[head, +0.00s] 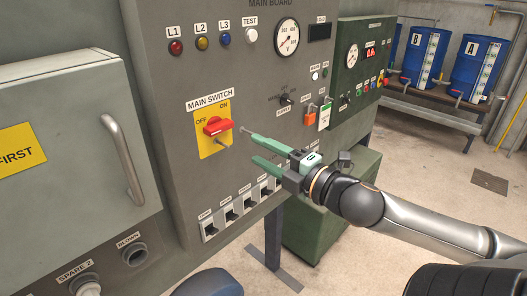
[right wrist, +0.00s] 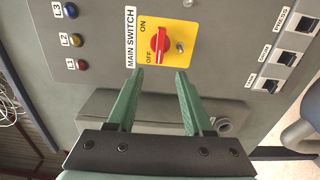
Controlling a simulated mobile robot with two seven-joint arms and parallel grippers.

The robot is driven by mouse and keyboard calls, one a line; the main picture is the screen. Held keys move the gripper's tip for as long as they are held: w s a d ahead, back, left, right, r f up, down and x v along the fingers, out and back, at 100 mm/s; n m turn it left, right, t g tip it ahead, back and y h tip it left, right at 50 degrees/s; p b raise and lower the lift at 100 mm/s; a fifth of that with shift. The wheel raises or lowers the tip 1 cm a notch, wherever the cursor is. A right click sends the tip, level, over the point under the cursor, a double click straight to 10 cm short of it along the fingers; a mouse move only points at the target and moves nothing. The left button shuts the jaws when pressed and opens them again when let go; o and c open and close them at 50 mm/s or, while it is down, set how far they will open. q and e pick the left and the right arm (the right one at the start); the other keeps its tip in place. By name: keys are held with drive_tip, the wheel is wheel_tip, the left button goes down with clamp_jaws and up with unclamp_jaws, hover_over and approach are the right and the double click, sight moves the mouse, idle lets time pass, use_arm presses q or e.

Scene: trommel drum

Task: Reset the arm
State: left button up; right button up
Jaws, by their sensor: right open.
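My right gripper (head: 247,149) is open and empty, with green fingers pointing at the grey main board (head: 185,75). Its fingertips are just right of the red main switch (head: 217,126) on its yellow plate (head: 207,144). In the right wrist view the red switch knob (right wrist: 160,45) shows beyond and between the two fingertips of the gripper (right wrist: 157,75). The fingers look apart from the knob. The knob sits between the OFF and ON labels. My left gripper is in neither view.
A row of black breaker switches (head: 231,214) runs below the main switch. A grey cabinet door with a handle (head: 124,160) stands at left. A green panel (head: 358,75) and blue drums (head: 424,54) are at right. Open floor (head: 440,165) lies right of the board.

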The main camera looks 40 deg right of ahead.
idle(0.4)
drive_tip(key=s+d+f+m+g+h+p, duration=0.15)
drive_tip(key=f+m, duration=0.35)
drive_tip(key=f, duration=0.6)
drive_tip(key=s+d+f+m+g+h+p, duration=0.1)
drive_tip(key=s+f+m+g, duration=0.3)
drive_tip(key=f, duration=0.7)
drive_tip(key=s+a+f+m+g+y, duration=0.1)
drive_tip(key=s+a+f+m, duration=0.1)
drive_tip(key=a+f, duration=0.3)
drive_tip(key=s+a+f+m+g+y, duration=0.1)
drive_tip(key=s+a+f+m, duration=0.2)
drive_tip(key=a+f, duration=0.3)
drive_tip(key=s+a+f+m+g+y+p, duration=0.1)
drive_tip(key=s+a+f+m, duration=0.2)
drive_tip(key=a+f, duration=0.3)
drive_tip(key=a, duration=0.3)
drive_tip(key=shift+s+a+f, duration=0.15)
drive_tip(key=shift+s+a, duration=0.05)
drive_tip(key=shift+s, duration=0.15)
drive_tip(key=shift+d, duration=0.1)
